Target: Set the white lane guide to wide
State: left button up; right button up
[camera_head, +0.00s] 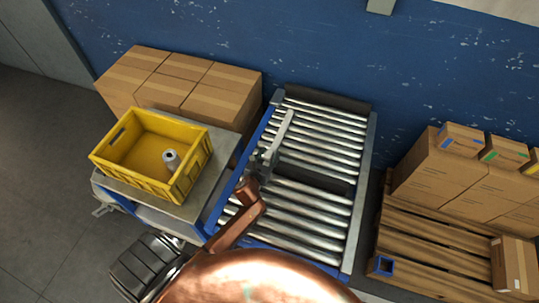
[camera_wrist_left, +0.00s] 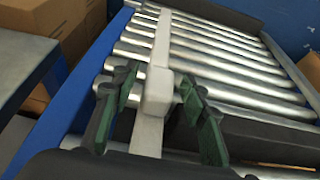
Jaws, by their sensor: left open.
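The white lane guide (camera_head: 286,127) is a slim bar lying lengthwise over the roller conveyor (camera_head: 318,143), near its left side. In the left wrist view the guide (camera_wrist_left: 162,45) runs away from me and carries a pale block-shaped knob (camera_wrist_left: 158,92). My left gripper (camera_head: 264,160) is at the near part of the guide. In the left wrist view its dark green-padded fingers (camera_wrist_left: 155,95) stand open on either side of the knob, with a gap visible on the left; contact on the right is unclear. My right gripper is not in view.
A dark strip (camera_head: 312,178) crosses the rollers beside the gripper. Left of the conveyor, a yellow crate (camera_head: 142,181) holding a small can (camera_head: 171,160) stands on a grey table (camera_head: 222,150). Cardboard boxes (camera_head: 185,80) stand behind; a loaded pallet (camera_head: 430,247) is at right.

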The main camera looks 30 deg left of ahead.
pick_arm(q)
jog(key=shift+c, duration=0.3)
grip_shut()
dwell(0.4)
